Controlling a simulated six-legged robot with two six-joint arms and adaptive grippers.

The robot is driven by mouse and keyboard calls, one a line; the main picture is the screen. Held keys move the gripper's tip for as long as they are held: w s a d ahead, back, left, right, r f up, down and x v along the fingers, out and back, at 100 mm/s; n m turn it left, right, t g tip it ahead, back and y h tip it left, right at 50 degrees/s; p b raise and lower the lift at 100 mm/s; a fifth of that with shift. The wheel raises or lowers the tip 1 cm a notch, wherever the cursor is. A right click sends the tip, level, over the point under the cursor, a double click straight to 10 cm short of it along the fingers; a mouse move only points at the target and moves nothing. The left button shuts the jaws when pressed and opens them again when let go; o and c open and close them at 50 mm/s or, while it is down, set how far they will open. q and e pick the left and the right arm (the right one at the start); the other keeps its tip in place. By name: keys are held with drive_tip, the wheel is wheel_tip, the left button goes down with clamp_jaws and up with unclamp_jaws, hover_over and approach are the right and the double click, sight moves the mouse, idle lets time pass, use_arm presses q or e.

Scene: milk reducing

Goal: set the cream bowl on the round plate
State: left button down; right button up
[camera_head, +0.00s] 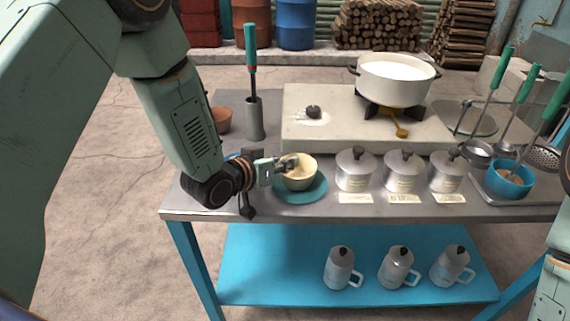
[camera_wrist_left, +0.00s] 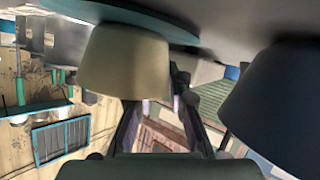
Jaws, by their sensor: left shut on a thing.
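The cream bowl (camera_head: 300,172) is upright over the round blue plate (camera_head: 313,195) near the table's front edge. My left gripper (camera_head: 285,164) comes in from the left and is shut on the bowl's left rim. In the left wrist view, which is turned over, the bowl (camera_wrist_left: 125,62) is close against the plate (camera_wrist_left: 165,22). I cannot tell whether its base touches the plate. My right gripper is out of view; only part of my right arm shows at the lower right.
Lidded metal canisters (camera_head: 355,169) stand right of the plate. A white pot (camera_head: 396,82) is on the stove behind. A metal holder (camera_head: 254,122) with a green-handled tool and a brown bowl (camera_head: 221,119) stand at the back left. A blue bowl (camera_head: 509,180) is at right.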

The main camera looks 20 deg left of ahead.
use_arm(q)
drive_tip(key=shift+w+d, duration=0.1)
drive_tip(key=shift+w, duration=0.05)
drive_tip(key=shift+d+r, duration=0.1)
drive_tip(key=shift+d, duration=0.2)
drive_tip(key=shift+s, duration=0.2)
drive_tip(key=c, duration=1.6)
unclamp_jaws()
drive_tip(key=shift+a+f, duration=0.2)
drive_tip(key=shift+a, duration=0.05)
drive_tip(key=shift+o, duration=1.3)
drive_tip(key=shift+w+d, duration=0.1)
drive_tip(key=shift+w, duration=0.05)
drive_tip(key=shift+o, duration=0.2)
drive_tip(key=shift+d, duration=0.1)
drive_tip(key=shift+r, duration=0.15)
